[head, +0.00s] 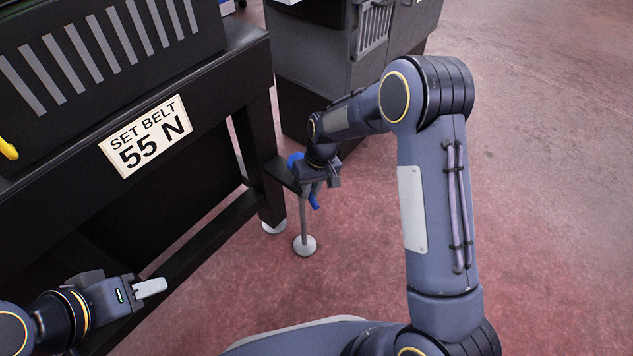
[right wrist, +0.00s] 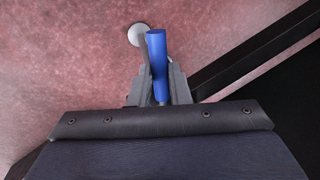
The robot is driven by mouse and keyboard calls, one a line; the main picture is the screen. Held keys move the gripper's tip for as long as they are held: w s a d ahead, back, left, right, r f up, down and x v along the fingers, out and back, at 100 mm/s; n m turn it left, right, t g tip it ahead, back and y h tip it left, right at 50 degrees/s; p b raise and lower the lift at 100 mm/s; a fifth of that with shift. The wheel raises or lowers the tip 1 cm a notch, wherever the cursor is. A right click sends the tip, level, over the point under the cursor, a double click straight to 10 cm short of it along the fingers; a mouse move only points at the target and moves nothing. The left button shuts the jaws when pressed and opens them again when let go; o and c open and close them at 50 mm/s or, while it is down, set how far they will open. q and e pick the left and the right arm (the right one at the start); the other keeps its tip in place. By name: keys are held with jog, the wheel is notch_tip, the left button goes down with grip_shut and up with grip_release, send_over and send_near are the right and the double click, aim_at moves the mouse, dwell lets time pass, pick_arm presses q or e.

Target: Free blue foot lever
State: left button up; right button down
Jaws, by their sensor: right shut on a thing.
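The blue foot lever (head: 314,202) shows beside a grey levelling foot with a thin stem and round pad (head: 304,246), under the corner of the dark frame. My right gripper (head: 311,187) is at the lever and partly hides it. In the right wrist view the blue lever (right wrist: 157,52) stands between the two fingers of my right gripper (right wrist: 160,88), which are shut on it. The foot's round pad (right wrist: 138,34) shows just beyond it. My left gripper (head: 150,288) is apart from the lever, at the lower left; its finger gap is not clear.
A black machine frame (head: 205,125) with a sign reading "SET BELT 55 N" (head: 146,137) stands at left. Another frame foot (head: 273,228) is close behind the lever. A grey cabinet (head: 310,60) stands at the back. The red floor (head: 550,200) is clear at right.

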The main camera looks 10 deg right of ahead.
jog(key=a+m+p, duration=0.1)
jog(key=m, duration=0.1)
jog(key=a+m+p, duration=0.1)
jog(key=m, duration=0.1)
jog(key=shift+s+a+r+m+t, duration=0.1)
jog(key=shift+a+r+m+t, duration=0.05)
jog(key=shift+a+m+t, duration=0.2)
jog(key=a+m+p, duration=0.1)
jog(key=m, duration=0.1)
jog(key=shift+w+a+m+t+p, duration=0.25)
jog(key=shift+a+m+t+p, duration=0.1)
jog(key=shift+w+a+m+p, duration=0.15)
jog(key=shift+a+m+p, duration=0.15)
jog(key=shift+m, duration=0.4)
jog(key=c, duration=1.3)
grip_release()
jog(key=shift+c, duration=0.2)
jog(key=p+v, duration=0.2)
jog(key=v, duration=0.5)
jog(key=shift+r+p, duration=0.3)
